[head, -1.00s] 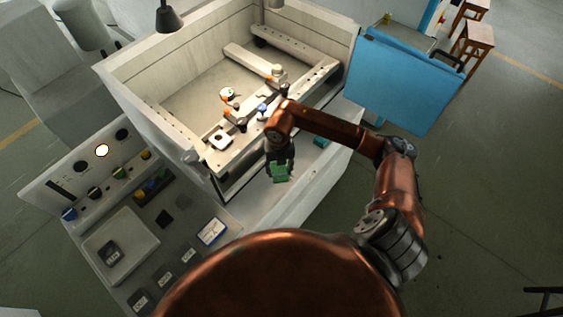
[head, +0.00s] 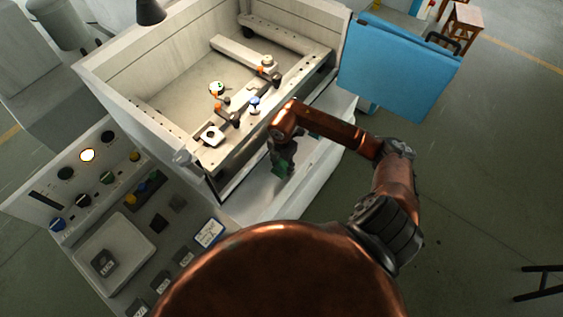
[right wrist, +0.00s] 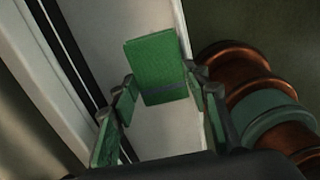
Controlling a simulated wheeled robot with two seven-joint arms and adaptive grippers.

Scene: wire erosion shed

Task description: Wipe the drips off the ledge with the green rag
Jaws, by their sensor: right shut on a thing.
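The green rag (head: 282,167) is a folded block held by my right gripper (head: 281,160), low over the ledge in the head view. The ledge (head: 318,166) is the pale strip along the front of the machine tank. In the right wrist view the rag (right wrist: 155,65) lies between the fingertips of my right gripper (right wrist: 163,95), with the white ledge (right wrist: 165,140) behind it. I cannot tell whether the rag touches the ledge. I can make out no drips on it. My left gripper is not in view.
The open tank (head: 180,100) with clamps and a rail stands behind the ledge. A control panel (head: 185,215) with knobs and a tray (head: 135,258) is at the left. A blue door panel (head: 400,65) stands at the back right. The floor on the right is mostly clear.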

